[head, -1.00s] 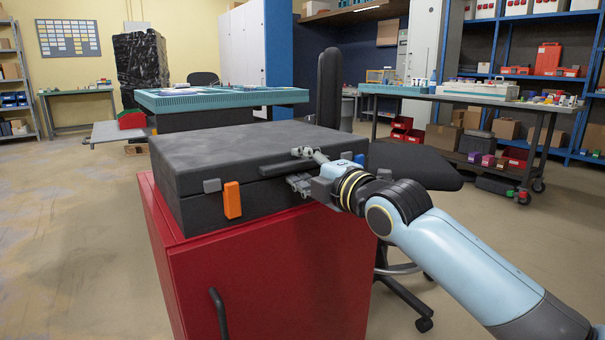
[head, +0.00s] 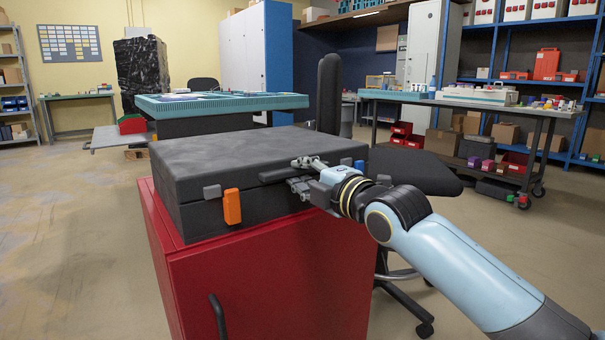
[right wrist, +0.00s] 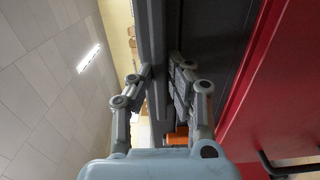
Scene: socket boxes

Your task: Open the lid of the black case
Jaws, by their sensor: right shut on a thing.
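The black case (head: 255,153) sits flat on the red cabinet (head: 270,285), with its lid down. An orange latch (head: 232,207) hangs on its front near the left; a small grey piece (head: 212,192) is beside it. My left gripper is in neither view.
A black office chair (head: 415,170) stands close behind and right of the cabinet. A teal-edged table (head: 220,103) is behind the case. A dark workbench (head: 470,100) with boxes is at the back right. The floor at left is clear.

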